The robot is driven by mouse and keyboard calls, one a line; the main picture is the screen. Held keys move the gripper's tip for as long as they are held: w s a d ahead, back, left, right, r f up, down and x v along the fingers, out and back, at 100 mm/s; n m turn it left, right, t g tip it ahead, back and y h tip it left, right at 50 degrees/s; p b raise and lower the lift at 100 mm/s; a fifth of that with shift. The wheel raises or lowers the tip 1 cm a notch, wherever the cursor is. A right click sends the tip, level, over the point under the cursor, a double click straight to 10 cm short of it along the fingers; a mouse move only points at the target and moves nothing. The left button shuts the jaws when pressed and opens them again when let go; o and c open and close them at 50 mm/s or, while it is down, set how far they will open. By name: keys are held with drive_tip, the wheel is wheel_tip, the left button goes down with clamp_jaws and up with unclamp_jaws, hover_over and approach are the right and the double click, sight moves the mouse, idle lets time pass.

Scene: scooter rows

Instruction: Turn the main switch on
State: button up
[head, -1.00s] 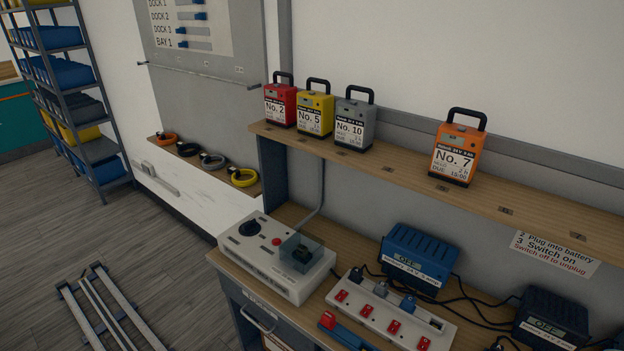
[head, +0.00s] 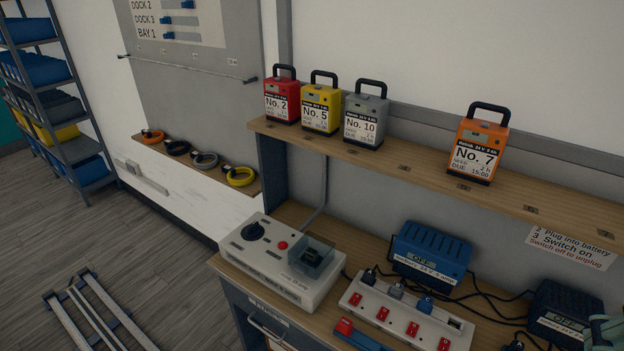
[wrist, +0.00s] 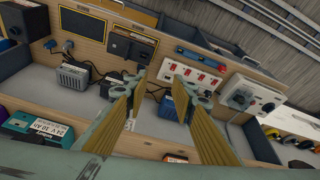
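A white control box (head: 265,268) stands on the left end of the workbench. It carries a dark blue rotary knob (head: 254,231), a red button (head: 282,245) and a clear cover (head: 312,256) over a dark part. Which of these is the main switch I cannot read from labels. The box also shows at the right of the wrist view (wrist: 240,97), with its knob (wrist: 268,107). My gripper (wrist: 158,78) is open and empty above the bench, apart from the box. In the head view only a piece of my arm shows at the lower right edge.
A white power strip (head: 400,321) with several red switches lies right of the box. Two chargers, one blue (head: 432,252) and one dark (head: 563,308), stand behind and to its right with cables. A shelf (head: 400,166) with several batteries runs above. Floor at left is mostly open.

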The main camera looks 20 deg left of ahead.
drive_tip(key=w+a+r+n+g+h+p, duration=0.1)
drive_tip(key=w+a+n, duration=0.15)
drive_tip(key=w, duration=0.75)
drive_tip(key=w+a+r+n+g+h+p, duration=0.1)
drive_tip(key=w+n+g+h, duration=0.15)
drive_tip(key=w, duration=0.65)
drive_tip(key=w+a+f+n+p, duration=0.2)
drive_tip(key=w+a+f+n, duration=0.15)
drive_tip(key=w+a, duration=0.65)
drive_tip(key=w+a+f+n+t+y+p, duration=0.15)
drive_tip(key=a+n, duration=0.35)
drive_tip(key=a, duration=0.6)
drive_tip(key=w+a+f+n+t, duration=0.1)
drive_tip(key=w+a+f+n, duration=0.3)
drive_tip(key=a, duration=0.7)
drive_tip(key=w+a+f+n+t+y+p, duration=0.15)
drive_tip(key=a+n, duration=0.45)
drive_tip(key=a, duration=0.6)
drive_tip(key=s+a+f+n, duration=0.2)
drive_tip(key=a+f, duration=0.3)
drive_tip(key=a, duration=0.3)
drive_tip(key=s+a+f+n+p, duration=0.1)
drive_tip(key=s+a+f+n, duration=0.2)
drive_tip(key=a+f, duration=0.3)
drive_tip(key=s+a+f+n+p, duration=0.1)
drive_tip(key=a+f+n, duration=0.4)
drive_tip(key=a, duration=0.5)
drive_tip(key=shift+s+a+f, duration=0.25)
drive_tip(key=shift+s+f, duration=0.3)
drive_tip(key=shift+s, duration=0.2)
